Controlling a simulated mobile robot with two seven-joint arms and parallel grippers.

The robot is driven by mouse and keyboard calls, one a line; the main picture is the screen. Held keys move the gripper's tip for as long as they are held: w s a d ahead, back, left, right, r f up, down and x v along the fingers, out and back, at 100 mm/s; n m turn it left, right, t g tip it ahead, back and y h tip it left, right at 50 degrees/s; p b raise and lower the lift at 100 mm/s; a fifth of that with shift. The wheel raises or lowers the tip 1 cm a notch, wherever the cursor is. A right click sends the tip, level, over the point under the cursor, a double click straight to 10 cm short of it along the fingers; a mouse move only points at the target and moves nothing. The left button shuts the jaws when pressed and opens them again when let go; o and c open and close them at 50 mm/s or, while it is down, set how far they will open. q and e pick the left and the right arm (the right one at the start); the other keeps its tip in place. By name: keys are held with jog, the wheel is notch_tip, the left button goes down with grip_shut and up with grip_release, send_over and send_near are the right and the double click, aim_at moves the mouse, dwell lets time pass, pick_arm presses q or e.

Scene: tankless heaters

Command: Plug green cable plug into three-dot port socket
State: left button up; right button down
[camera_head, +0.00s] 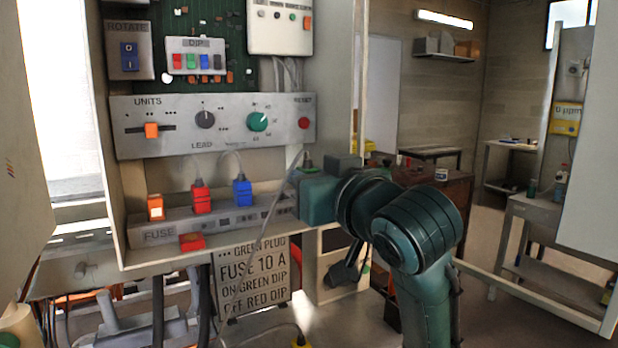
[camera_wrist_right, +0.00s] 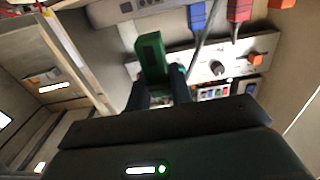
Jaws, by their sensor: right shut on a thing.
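My right gripper (camera_wrist_right: 160,88) is shut on the green plug (camera_wrist_right: 150,58), which sticks out beyond the fingertips in the right wrist view. In the head view a small part of the green plug (camera_head: 306,164) shows above the gripper, at the panel's right edge, with a grey cable running down from it. The socket strip (camera_head: 267,215) marked FUSE lies left of the gripper along the panel's bottom. The plug appears apart from it. A red plug (camera_head: 201,198) and a blue plug (camera_head: 242,193) stand on the strip. The three-dot mark is too small to read there. My left gripper is not in view.
An orange switch (camera_head: 155,207) is at the strip's left end and a red block (camera_head: 192,242) at its front. A control panel (camera_head: 180,140) with slider and knobs is above. The panel box's right side wall is close to my gripper.

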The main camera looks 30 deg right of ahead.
jog(key=shift+r+p, duration=0.1)
jog(key=shift+p, duration=0.2)
jog(key=shift+w, duration=0.35)
jog(key=shift+w+d, duration=0.15)
jog(key=shift+w, duration=2.65)
pick_arm(q)
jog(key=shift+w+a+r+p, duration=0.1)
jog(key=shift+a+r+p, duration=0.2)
jog(key=shift+p, duration=0.3)
pick_arm(e)
jog(key=shift+w+d+f, duration=0.1)
jog(key=shift+w+f, duration=0.1)
jog(key=shift+w, duration=1.7)
pick_arm(q)
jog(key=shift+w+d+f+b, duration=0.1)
jog(key=shift+b, duration=0.25)
pick_arm(e)
jog(key=shift+f, duration=0.45)
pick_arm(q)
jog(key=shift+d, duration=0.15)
pick_arm(e)
jog(key=shift+f, duration=0.4)
pick_arm(q)
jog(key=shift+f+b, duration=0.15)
jog(key=shift+b, duration=0.35)
pick_arm(e)
jog(key=shift+f, duration=0.35)
